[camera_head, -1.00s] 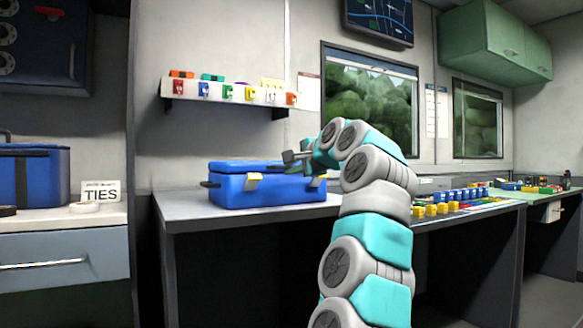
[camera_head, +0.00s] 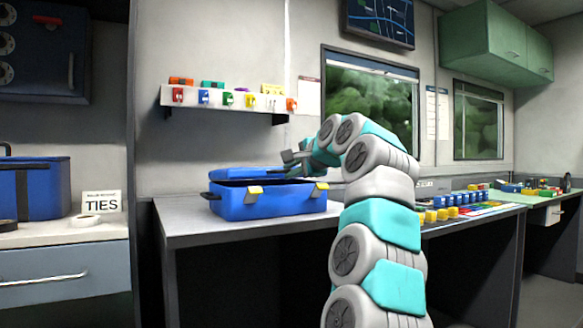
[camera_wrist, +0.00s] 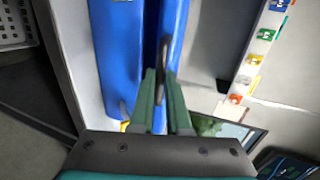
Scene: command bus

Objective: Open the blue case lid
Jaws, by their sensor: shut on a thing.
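The blue case (camera_head: 285,203) sits on the grey table, its front facing me, with two yellowish latches (camera_head: 253,190) on the front. Its lid (camera_head: 235,173) is raised a little, with a dark gap between lid and body. My gripper (camera_head: 289,157) is above the right part of the lid. In the wrist view, my gripper (camera_wrist: 162,76) is shut on the dark lid handle (camera_wrist: 164,58), beside the narrow blue strip of the lid (camera_wrist: 178,30). The wider case body (camera_wrist: 115,60) shows to the left. The inside of the case is hidden.
A wall shelf (camera_head: 222,101) with coloured tags hangs behind the case. Small coloured blocks (camera_head: 440,213) stand on the table to the right. Another blue case (camera_head: 40,190) and a TIES sign (camera_head: 101,201) are on the left counter. The table left of the case is clear.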

